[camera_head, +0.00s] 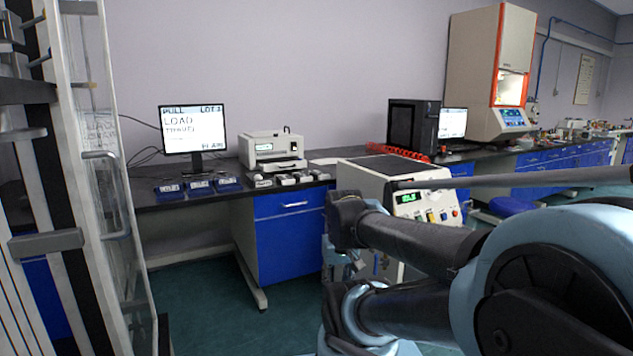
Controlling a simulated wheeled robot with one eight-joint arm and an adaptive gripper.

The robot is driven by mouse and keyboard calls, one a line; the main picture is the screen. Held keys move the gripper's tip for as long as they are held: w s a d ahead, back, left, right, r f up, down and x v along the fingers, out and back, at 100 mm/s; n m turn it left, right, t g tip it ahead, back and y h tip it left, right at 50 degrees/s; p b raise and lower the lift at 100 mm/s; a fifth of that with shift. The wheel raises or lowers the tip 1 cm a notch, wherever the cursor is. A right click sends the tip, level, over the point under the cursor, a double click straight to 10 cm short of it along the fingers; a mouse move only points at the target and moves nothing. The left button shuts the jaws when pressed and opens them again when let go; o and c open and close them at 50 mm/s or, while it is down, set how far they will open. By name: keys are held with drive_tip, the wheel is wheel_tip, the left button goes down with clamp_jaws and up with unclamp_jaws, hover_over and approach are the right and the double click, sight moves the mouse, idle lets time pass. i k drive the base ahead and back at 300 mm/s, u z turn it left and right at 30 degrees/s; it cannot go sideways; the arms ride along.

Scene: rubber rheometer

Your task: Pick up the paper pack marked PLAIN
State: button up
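Three small dark blue items with white labels stand in a row on the black bench in front of the left monitor: a left one (169,189), a middle one (198,187) and a right one (227,184). Their labels are too small to read, so I cannot tell whether any is the paper pack marked PLAIN. My arm's dark and light blue links fill the lower right. I cannot make out my gripper among them. No pack is seen in its hold.
The left monitor (193,129) shows LOAD in large letters. A beige instrument (271,148) has small pale items before it. A machine with a green display (402,190) stands partly behind my arm. A glass-and-metal frame (110,180) is close on the left. Green floor (205,300) lies clear between.

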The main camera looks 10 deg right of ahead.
sight(301, 177)
drive_tip(key=z, duration=0.05)
drive_tip(key=i, duration=1)
